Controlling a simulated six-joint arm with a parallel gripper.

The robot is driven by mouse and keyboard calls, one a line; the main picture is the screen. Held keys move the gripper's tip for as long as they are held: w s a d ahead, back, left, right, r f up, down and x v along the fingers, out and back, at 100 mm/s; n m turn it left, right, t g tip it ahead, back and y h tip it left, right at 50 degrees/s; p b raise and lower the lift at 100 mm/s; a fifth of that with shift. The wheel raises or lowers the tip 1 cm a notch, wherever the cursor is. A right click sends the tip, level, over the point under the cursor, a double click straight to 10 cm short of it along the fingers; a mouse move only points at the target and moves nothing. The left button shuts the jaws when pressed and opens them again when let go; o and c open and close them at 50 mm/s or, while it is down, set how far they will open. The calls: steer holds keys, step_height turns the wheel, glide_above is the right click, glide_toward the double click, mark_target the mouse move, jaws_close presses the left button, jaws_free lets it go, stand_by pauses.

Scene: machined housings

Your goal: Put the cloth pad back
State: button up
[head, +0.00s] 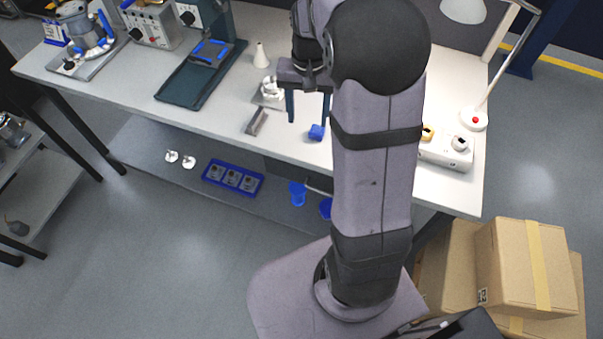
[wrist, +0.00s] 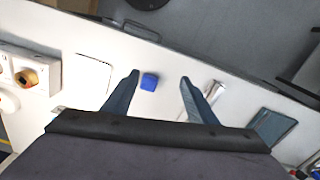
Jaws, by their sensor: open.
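A small blue block-like piece (head: 316,132), which may be the cloth pad, lies on the white workbench near its front edge. In the wrist view this blue piece (wrist: 149,82) shows between my two fingers, nearer the left one. My gripper (head: 308,115) points down above the bench with its fingers apart and nothing between them in its grasp. The wrist view also shows my gripper's spread fingers (wrist: 160,76). I cannot tell the exact height of the fingertips above the blue piece.
A grey metal bar (head: 257,122) lies left of the blue piece, with a white cone (head: 260,56) behind. A dark green tray (head: 185,87) is further left. A white box with a gold knob (wrist: 28,77) stands on the other side. A thin outlined rectangle (wrist: 93,75) marks the bench.

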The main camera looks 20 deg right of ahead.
steer(key=s+a+f+n, duration=0.2)
steer(key=s+a, duration=0.3)
steer(key=s, duration=0.3)
steer(key=s+a+f+n, duration=0.2)
steer(key=s+a+n, duration=0.2)
steer(key=s, duration=0.4)
steer(key=shift+s+a+n, duration=0.15)
steer(key=shift+a+n, duration=0.15)
steer(key=shift+a, duration=0.05)
stand_by(0.4)
step_height(320, 180, down, 12)
steer(key=b, duration=1.1)
steer(key=shift+r+b, duration=0.15)
steer(key=shift+b, duration=0.25)
